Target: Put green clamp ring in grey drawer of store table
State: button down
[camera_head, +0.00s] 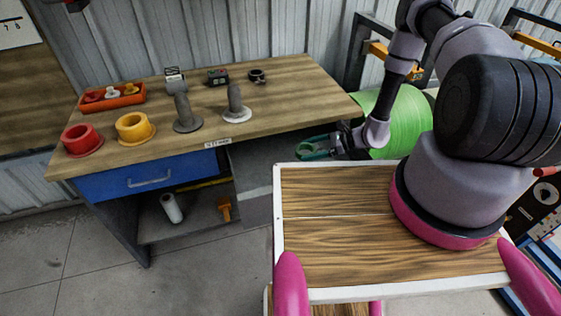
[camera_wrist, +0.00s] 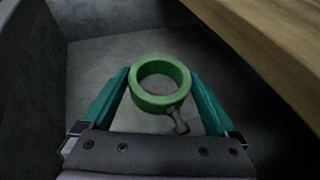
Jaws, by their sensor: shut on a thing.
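The green clamp ring (camera_wrist: 157,103) is held between the teal fingers of my gripper (camera_wrist: 160,74), with its small grey screw (camera_wrist: 180,122) towards the palm. The head view shows my gripper (camera_head: 312,149) and ring low at the right front of the store table (camera_head: 285,88). The grey drawer appears pulled out under the tabletop, with its pale handle (camera_head: 258,193) showing. In the wrist view its grey wall (camera_wrist: 30,65) and floor lie around and below the ring. The gap to the floor is hard to judge.
The wooden tabletop edge (camera_wrist: 270,50) is close at the upper right. On the table are a red ring (camera_head: 82,141), a yellow ring (camera_head: 136,128), two posts and an orange tray (camera_head: 110,104). The blue drawer (camera_head: 150,176) is at the left. A green roll (camera_head: 400,122) is behind my gripper.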

send_over(275, 161)
jog(key=s+d, duration=0.3)
notch_tip(275, 161, down, 5)
jog(key=shift+r, duration=0.1)
jog(key=a+f, duration=0.2)
jog(key=a, duration=0.1)
jog(key=shift+w+a+f, duration=0.1)
jog(key=shift+w+f, duration=0.1)
jog(key=shift+f, duration=0.05)
grip_release()
jog(key=shift+f, duration=0.1)
jog(key=shift+d+r, duration=0.2)
jog(key=shift+v, duration=3.6)
